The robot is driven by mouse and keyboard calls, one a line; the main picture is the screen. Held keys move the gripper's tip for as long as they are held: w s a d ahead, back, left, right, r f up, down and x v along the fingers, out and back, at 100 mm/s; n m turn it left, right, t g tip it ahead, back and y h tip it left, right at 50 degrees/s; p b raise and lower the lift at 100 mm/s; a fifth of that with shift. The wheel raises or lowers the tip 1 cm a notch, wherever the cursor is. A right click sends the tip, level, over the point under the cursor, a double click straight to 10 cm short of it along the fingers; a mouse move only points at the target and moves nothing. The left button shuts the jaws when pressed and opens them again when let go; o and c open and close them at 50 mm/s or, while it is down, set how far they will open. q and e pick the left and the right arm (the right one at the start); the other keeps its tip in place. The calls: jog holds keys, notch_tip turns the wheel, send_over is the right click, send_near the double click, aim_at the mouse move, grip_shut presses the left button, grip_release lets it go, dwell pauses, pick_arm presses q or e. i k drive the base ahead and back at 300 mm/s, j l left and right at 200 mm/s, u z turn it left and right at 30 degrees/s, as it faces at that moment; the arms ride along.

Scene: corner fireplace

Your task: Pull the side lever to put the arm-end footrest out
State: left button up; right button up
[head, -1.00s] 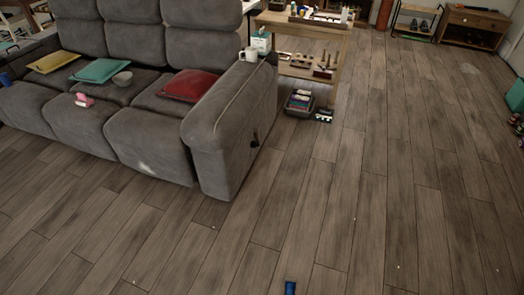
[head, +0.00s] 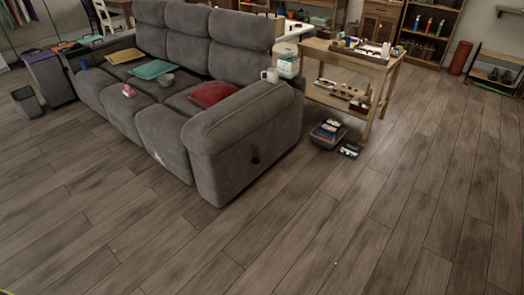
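A grey reclining sofa (head: 170,130) with several seats stands at the upper left. Its near arm end (head: 235,165) faces right. A small dark side lever (head: 255,160) sits on the outer face of that arm. The footrest at the arm-end seat (head: 163,150) is flush with the sofa front, folded in. Neither of my grippers shows in the head view.
The wood floor (head: 330,220) in front and to the right is clear.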

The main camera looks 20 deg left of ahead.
aim_at(254, 150)
jog(key=i+l+u, duration=0.4)
jog(key=i+l, duration=0.95)
